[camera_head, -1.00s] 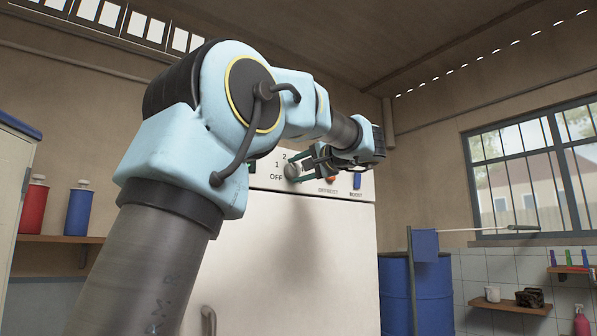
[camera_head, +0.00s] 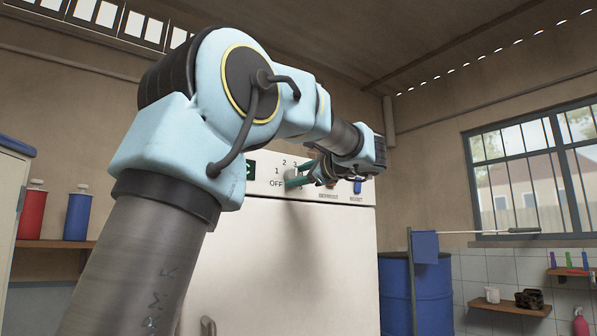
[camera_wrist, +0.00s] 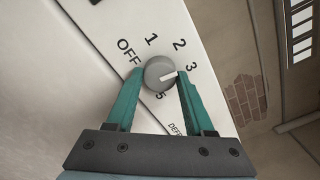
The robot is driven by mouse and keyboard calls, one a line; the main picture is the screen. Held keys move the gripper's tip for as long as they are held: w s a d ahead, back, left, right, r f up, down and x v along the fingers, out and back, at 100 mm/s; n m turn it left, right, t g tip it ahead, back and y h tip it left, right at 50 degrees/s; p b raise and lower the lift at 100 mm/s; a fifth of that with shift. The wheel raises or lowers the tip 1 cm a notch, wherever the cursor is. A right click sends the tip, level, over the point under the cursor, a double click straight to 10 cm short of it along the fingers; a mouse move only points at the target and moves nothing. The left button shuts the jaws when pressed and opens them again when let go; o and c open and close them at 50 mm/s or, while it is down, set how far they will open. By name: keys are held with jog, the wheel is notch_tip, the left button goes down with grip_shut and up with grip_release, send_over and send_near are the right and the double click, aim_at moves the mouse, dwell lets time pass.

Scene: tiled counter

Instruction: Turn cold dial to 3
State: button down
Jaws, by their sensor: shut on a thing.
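The cold dial (camera_wrist: 155,68) is a round grey knob with a white pointer mark. It sits on the white front panel among the printed marks OFF, 1, 2, 3 and 5. In the wrist view its pointer faces right, roughly toward the 3. My gripper (camera_wrist: 158,78) has its two teal fingers on either side of the dial and is shut on it. The place where a 4 could be is hidden by the right finger. In the head view the dial (camera_head: 291,171) is partly covered by my gripper (camera_head: 292,183).
The white fridge (camera_head: 290,250) has a blue button (camera_head: 357,187) marked BOOST right of the dial, and DEFROST lettering beside it. A green display (camera_head: 250,170) is at the left. A blue barrel (camera_head: 432,290) stands to the right.

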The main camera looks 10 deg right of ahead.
jog(key=shift+m+p, duration=0.75)
jog(key=shift+m, duration=0.85)
jog(key=shift+c, duration=1.4)
grip_release()
jog(key=b+v, duration=0.3)
jog(key=v, duration=0.7)
jog(key=shift+s+d, duration=0.2)
jog(key=shift+s, duration=0.15)
